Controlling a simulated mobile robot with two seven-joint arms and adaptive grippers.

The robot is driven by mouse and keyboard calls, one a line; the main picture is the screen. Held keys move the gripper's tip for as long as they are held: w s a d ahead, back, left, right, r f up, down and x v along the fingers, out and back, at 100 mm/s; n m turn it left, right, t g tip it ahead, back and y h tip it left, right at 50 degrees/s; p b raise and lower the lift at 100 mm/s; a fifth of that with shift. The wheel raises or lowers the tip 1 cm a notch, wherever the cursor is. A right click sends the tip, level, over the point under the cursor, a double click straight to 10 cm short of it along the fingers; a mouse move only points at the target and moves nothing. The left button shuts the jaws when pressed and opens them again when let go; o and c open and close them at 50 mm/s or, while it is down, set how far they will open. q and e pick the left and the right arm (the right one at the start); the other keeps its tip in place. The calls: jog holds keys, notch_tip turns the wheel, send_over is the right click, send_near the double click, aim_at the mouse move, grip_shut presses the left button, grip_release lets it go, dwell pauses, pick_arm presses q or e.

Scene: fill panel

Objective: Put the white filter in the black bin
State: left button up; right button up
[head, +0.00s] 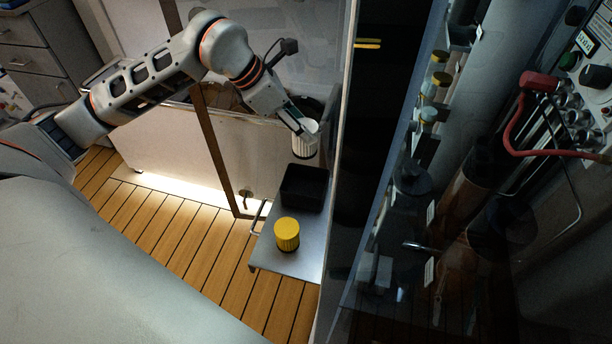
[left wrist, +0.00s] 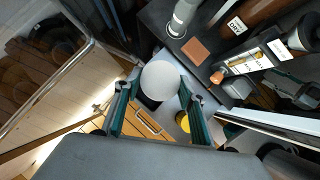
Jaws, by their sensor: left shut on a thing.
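The white filter (head: 305,140) is a ribbed white cylinder. My left gripper (head: 300,128) is shut on it and holds it upright above the far end of the shelf, just beyond the black bin as the head view shows it. In the left wrist view the white filter (left wrist: 161,80) sits between the two fingers of the gripper (left wrist: 160,100). The black bin (head: 304,188) stands on the grey metal shelf (head: 288,262), and its inside looks dark. In the left wrist view the filter hides most of it. My right gripper is not in view.
A yellow filter (head: 287,234) stands on the shelf, on the near side of the bin. A pale panel (head: 232,150) is left of the shelf, and a dark glass door (head: 395,200) is right of it. Wooden floor (head: 205,235) lies to the left.

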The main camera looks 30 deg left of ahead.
pick_arm(q)
notch_tip(320, 180, down, 17)
jog(key=b, duration=0.3)
jog(key=shift+f, duration=0.1)
jog(key=o, duration=0.7)
jog(key=shift+o, duration=0.7)
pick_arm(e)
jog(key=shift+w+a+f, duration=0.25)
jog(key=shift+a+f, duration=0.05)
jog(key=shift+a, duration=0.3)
